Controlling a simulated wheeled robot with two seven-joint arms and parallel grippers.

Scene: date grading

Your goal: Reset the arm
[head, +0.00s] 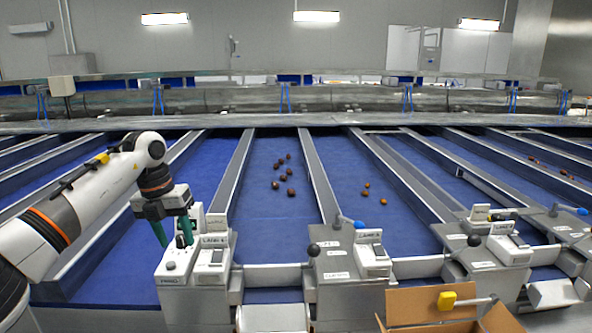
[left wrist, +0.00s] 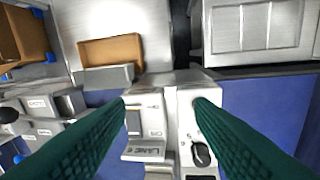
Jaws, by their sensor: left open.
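My left arm comes in from the left in the head view. Its gripper (head: 173,233) points down with two green fingers spread apart, above the grey lane control unit (head: 173,290). In the left wrist view the fingers of my left gripper (left wrist: 158,104) are open with nothing between them. Below them is the control unit's top (left wrist: 148,120), with a lane label and a black knob (left wrist: 201,154). I cannot tell whether the fingers touch the unit. My right gripper is not in view.
Several dark dates (head: 290,192) lie on one blue lane, and several orange-brown dates (head: 383,202) lie on the lane to its right. Metal dividers separate the lanes. More control units (head: 350,290) with knobbed levers line the front. An open cardboard box (head: 430,308) stands at the front right.

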